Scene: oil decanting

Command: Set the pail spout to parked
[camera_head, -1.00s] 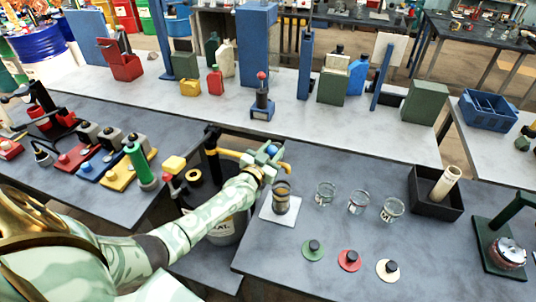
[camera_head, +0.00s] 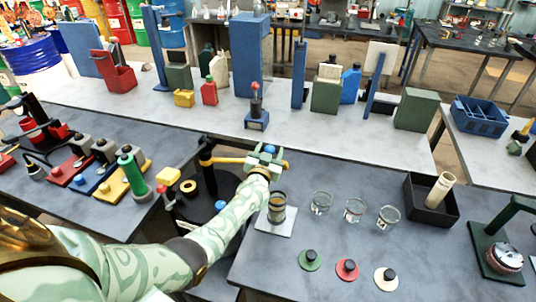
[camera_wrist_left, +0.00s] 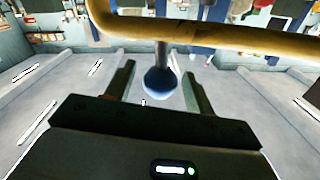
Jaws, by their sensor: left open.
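The pail (camera_head: 200,222) stands in the gap between two tables, partly hidden by my left arm. A black post rises at it, and the yellow spout (camera_head: 230,160) runs right from the post, its tip showing past my gripper. My left gripper (camera_head: 265,160) is at the spout, near the glass on the white pad. In the left wrist view the spout (camera_wrist_left: 200,34) crosses above the fingers. A dark blue ball knob (camera_wrist_left: 160,83) hangs from it on a short stem, between the open fingers of my left gripper (camera_wrist_left: 157,90), with gaps on both sides. My right gripper is not in view.
A glass with brown liquid (camera_head: 277,207) stands on a white pad (camera_head: 272,228), just below my gripper. Clear glasses (camera_head: 321,203) stand to its right, beside a black tray (camera_head: 420,213). Coloured discs (camera_head: 347,270) lie in front. A green cylinder (camera_head: 133,177) stands at left.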

